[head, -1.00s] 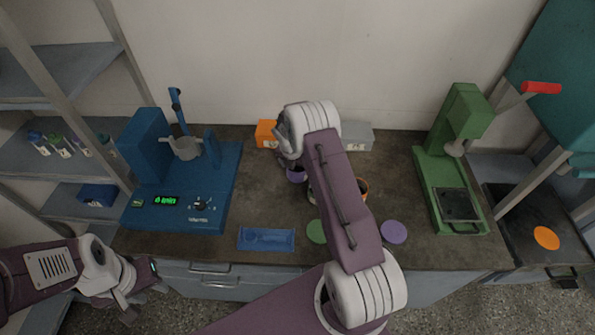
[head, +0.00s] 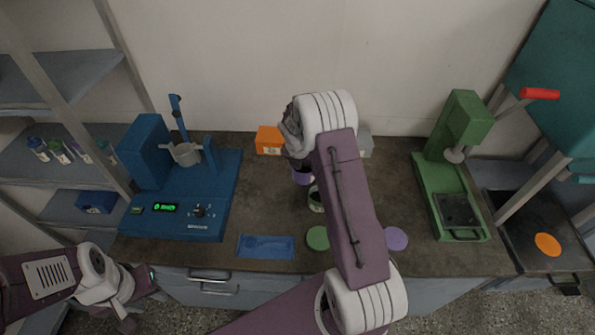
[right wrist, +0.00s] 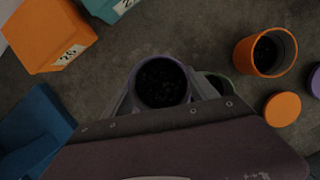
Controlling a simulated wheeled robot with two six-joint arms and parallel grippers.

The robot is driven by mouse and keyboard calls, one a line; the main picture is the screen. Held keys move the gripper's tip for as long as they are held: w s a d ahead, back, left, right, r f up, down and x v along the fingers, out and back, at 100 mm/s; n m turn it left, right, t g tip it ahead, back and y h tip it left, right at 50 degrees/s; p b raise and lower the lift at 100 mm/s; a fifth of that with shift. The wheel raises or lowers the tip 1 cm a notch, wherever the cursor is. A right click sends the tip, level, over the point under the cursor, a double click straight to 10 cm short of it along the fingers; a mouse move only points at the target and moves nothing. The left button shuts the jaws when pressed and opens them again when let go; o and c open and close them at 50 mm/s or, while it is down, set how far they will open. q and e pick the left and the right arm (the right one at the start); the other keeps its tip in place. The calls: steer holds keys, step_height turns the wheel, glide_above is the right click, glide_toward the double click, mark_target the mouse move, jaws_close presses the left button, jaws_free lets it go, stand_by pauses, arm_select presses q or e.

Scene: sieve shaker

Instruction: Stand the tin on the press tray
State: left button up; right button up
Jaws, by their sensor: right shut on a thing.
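A purple-rimmed tin (right wrist: 160,82) with dark contents is between the fingers of my right gripper (right wrist: 162,95) in the right wrist view. In the head view this tin (head: 302,177) shows below my right gripper (head: 301,168), upright as far as I can tell. The press tray (head: 457,209) is a dark plate at the foot of the green press (head: 465,125), well to the right of the tin, and looks empty. An orange tin (right wrist: 264,52) and a partly hidden green tin (right wrist: 218,84) stand nearby. My left gripper (head: 133,302) is open and empty at the counter's front left.
A blue shaker (head: 180,205) stands on the left. Orange (head: 269,140) and grey (head: 365,145) boxes are at the back. Green (head: 318,238) and purple (head: 396,239) discs and a blue mat (head: 265,247) lie near the front. Counter left of the press is mostly clear.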

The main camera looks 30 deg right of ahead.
steer(key=s+d+r, duration=0.2)
steer(key=s+r, duration=0.3)
steer(key=s, duration=0.3)
